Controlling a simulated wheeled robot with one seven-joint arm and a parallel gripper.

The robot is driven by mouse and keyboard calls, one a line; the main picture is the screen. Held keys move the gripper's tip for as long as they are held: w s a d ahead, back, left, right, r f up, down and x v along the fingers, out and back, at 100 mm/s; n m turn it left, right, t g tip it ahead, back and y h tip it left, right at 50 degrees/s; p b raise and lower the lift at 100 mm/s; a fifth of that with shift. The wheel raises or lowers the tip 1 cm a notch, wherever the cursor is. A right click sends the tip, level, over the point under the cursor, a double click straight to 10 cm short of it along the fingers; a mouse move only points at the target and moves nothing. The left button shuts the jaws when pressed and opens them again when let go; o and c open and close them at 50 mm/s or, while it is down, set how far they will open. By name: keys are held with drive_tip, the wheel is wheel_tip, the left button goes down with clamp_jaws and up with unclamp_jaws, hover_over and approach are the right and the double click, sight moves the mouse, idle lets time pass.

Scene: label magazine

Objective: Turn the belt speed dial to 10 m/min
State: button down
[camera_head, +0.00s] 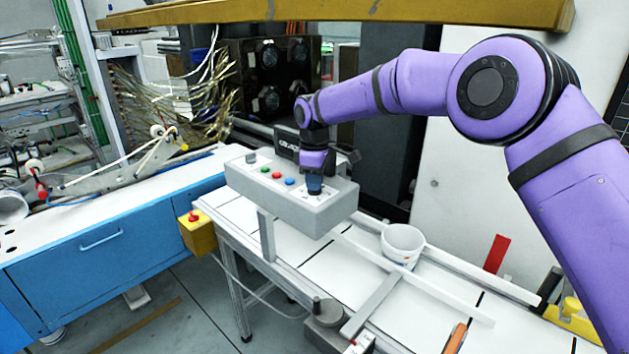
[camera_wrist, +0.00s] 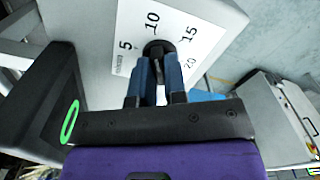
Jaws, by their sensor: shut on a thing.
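The belt speed dial (camera_wrist: 158,47) is a dark round knob on a white scale plate (camera_wrist: 190,25) marked 5, 10, 15 and 20 in the wrist view. My gripper (camera_wrist: 159,66) has its two blue fingers closed on either side of the knob. In the head view my gripper (camera_head: 314,188) points down at the right end of the grey control box (camera_head: 290,205) and hides most of the dial. I cannot make out the knob's pointer, so its exact setting is unclear.
Green, red and blue buttons (camera_head: 277,175) sit on the box left of my gripper. A yellow box with a red button (camera_head: 198,235) hangs at the conveyor's left end. A white cup (camera_head: 402,245) stands on the conveyor (camera_head: 335,265) to the right. A dark display (camera_head: 287,142) stands behind the box.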

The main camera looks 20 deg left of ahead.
idle(0.3)
drive_tip(key=c, duration=1.2)
unclamp_jaws()
drive_tip(key=shift+o, duration=0.2)
